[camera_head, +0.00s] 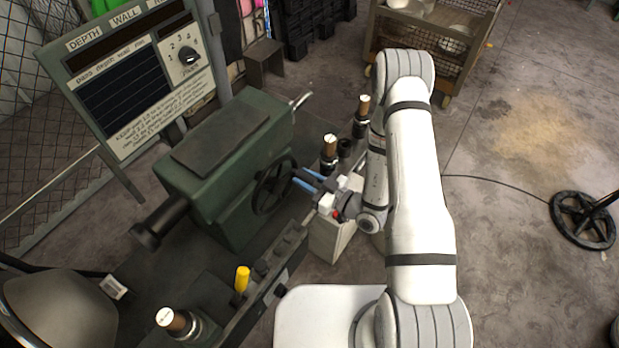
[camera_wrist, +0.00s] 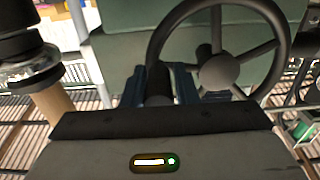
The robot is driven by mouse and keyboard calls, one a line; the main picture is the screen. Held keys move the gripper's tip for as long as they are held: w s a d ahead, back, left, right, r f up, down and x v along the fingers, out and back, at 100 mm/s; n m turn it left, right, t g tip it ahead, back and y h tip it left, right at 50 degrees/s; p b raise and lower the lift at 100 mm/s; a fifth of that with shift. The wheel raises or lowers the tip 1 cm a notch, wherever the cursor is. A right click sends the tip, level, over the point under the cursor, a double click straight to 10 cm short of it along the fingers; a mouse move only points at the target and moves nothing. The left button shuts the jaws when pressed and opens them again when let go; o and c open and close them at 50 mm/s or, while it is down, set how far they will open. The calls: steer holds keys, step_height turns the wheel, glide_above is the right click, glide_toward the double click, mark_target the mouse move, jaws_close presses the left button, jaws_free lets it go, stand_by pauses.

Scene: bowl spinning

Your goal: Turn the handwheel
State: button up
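The dark handwheel (camera_head: 272,188) is on the side of the green machine housing (camera_head: 225,160). It has a rim, spokes and a round hub, and shows large in the wrist view (camera_wrist: 220,72). A dark upright handle (camera_wrist: 158,84) stands in front of the left part of its rim. My gripper (camera_head: 303,179) has blue fingers and reaches to the wheel's right side. In the wrist view its fingers (camera_wrist: 160,88) lie on either side of the handle. I cannot tell whether they press on it. The fingertips are partly hidden there.
Tool holders with brown tops (camera_head: 329,150) stand close behind my gripper. A yellow-handled tool (camera_head: 242,279) and another holder (camera_head: 172,319) stand in front. A sign panel (camera_head: 135,80) is at the left. Open floor (camera_head: 510,230) lies right, with another wheel (camera_head: 583,220).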

steer(key=o, duration=0.4)
steer(key=shift+s+d+f, duration=0.1)
steer(key=shift+s+d, duration=0.15)
steer(key=shift+d, duration=0.15)
steer(key=b+v, duration=0.2)
steer(key=v, duration=0.4)
steer(key=shift+s+d, duration=0.2)
steer(key=shift+d, duration=0.15)
